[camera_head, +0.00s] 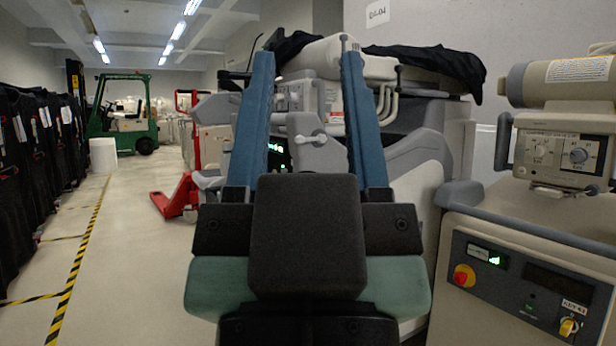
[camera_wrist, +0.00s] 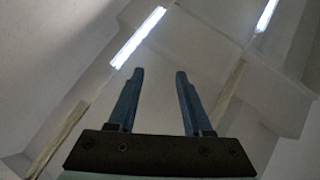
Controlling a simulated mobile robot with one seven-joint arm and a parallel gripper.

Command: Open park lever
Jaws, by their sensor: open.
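My gripper (camera_head: 306,55) points upward, its two blue fingers wide apart and nothing between them. In the wrist view my gripper (camera_wrist: 159,72) is also open and empty, with only ceiling and lights behind it. No part is clearly readable as the park lever. A light grey handle with a rounded knob (camera_head: 310,138) shows between the fingers, on a machine behind them. A cart (camera_head: 465,318) at the right has a dark panel with a yellow rotary lever (camera_head: 568,327) under a small white label I cannot read. My gripper touches neither.
The right cart also has a red knob (camera_head: 464,275) and a control box (camera_head: 560,150). A red pallet jack (camera_head: 176,196) and a green forklift (camera_head: 124,115) stand left of centre. The aisle floor (camera_head: 125,250) is clear.

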